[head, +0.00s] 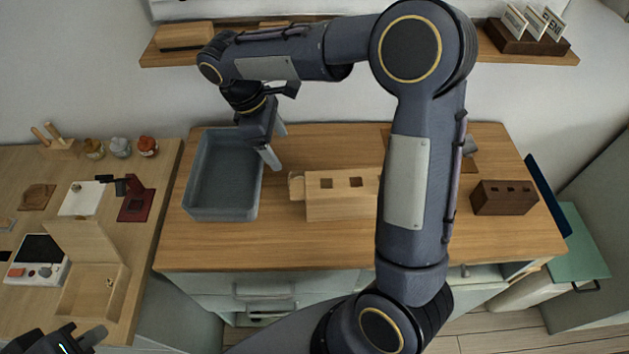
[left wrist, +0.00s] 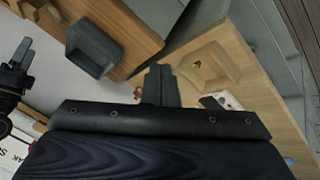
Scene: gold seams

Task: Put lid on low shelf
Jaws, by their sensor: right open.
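A light wooden box (head: 92,290) stands on the left table, and a pale wooden panel (head: 82,243) that looks like its lid stands tilted up at its back. The box also shows in the left wrist view (left wrist: 208,68). A wooden wall shelf (head: 152,60) runs along the back; I cannot tell if it is the low shelf. My right gripper (head: 276,146) is open and empty over the right rim of a grey bin (head: 190,188). My left gripper (head: 80,338) is at the lower left, in front of the box; its fingers look together and empty in the left wrist view (left wrist: 162,84).
A pale block with square holes (head: 335,207) and a dark block with holes (head: 503,198) stand on the middle counter (head: 300,248). My right arm crosses this counter. Jars (head: 120,147) and a small device (head: 38,262) are on the left table. Cards in a holder (head: 525,38) stand on the shelf.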

